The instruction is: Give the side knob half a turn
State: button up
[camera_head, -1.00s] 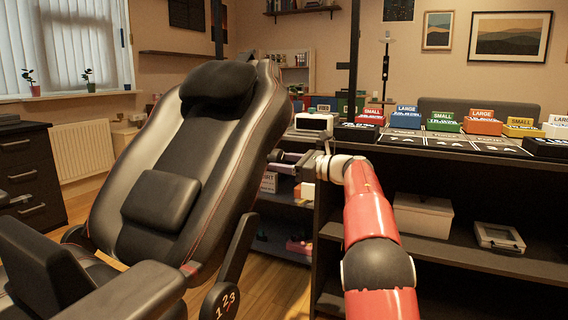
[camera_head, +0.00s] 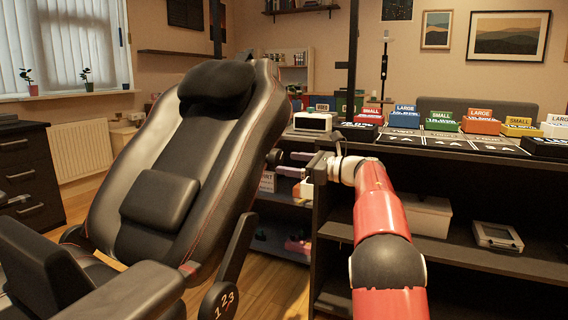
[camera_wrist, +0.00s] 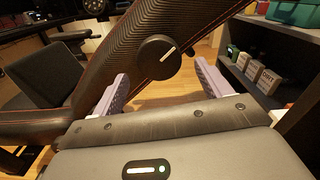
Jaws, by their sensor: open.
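The side knob (camera_wrist: 159,57) is a round black dial with a pale pointer line, on the side of the black racing seat (camera_head: 172,170). In the wrist view its line slants up to the right. In the head view the knob shows as a dark disc (camera_head: 275,157) at the seat's right edge. My gripper (camera_head: 287,163) is to the right of the seat, its fingers pointing at it. In the wrist view my gripper (camera_wrist: 161,80) is open, with one lilac finger on each side below the knob. The fingers appear apart from the knob, and nothing is between them.
A dark shelf unit (camera_head: 432,251) stands to the right, close to my arm, with small boxes on top. In the wrist view its shelf (camera_wrist: 285,35) holds several small cartons. A lower dial marked 123 (camera_head: 219,301) is on the seat's base.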

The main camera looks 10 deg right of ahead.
jog(key=v, duration=0.4)
jog(key=shift+s+d, duration=0.15)
jog(key=shift+d, duration=0.05)
